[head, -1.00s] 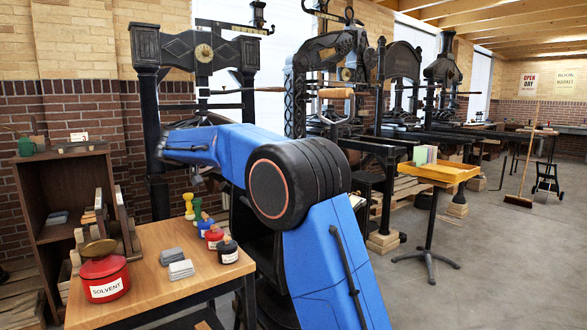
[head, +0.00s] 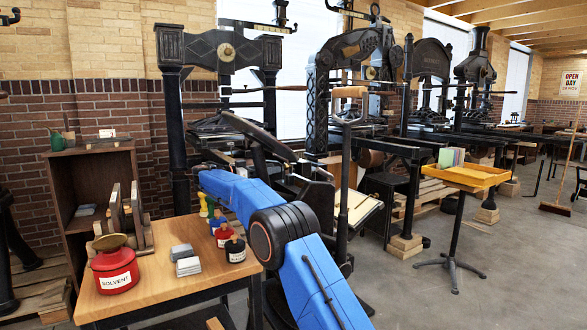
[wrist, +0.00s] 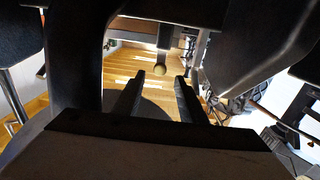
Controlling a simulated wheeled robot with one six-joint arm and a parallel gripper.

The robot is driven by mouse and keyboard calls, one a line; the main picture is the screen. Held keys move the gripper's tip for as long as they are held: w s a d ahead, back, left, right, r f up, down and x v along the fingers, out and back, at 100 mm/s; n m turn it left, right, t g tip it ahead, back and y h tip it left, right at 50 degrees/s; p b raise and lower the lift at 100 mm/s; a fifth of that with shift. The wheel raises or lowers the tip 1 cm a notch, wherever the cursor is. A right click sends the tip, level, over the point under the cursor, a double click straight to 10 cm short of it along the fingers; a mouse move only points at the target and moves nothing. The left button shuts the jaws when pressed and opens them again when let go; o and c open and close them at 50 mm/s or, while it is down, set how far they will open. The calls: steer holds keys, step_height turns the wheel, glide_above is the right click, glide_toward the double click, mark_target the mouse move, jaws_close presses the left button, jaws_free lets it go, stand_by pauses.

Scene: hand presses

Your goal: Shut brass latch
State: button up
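A small round brass-coloured knob (wrist: 160,70) hangs at the end of a dark upright bar in the wrist view. It may be part of the brass latch; I cannot make out the rest of the latch or its position. My gripper (wrist: 156,88) is open, its two dark fingers apart and empty. The knob appears ahead of the fingertips, roughly between them, and I see no contact. In the head view my blue arm (head: 235,192) reaches in beside the nearest black hand press (head: 174,130). My gripper is not clearly visible there.
Dark press parts crowd the wrist view on both sides. A wooden table (head: 212,290) with a red solvent tin (head: 114,268), ink pots and grey blocks stands at the left front. A yellow tray stand (head: 470,178) stands to the right, with open floor beyond.

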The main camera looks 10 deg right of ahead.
mark_target(286, 166)
steer(key=x, duration=0.7)
steer(key=shift+d+f, duration=0.1)
steer(key=shift+c, duration=0.4)
jaws_close()
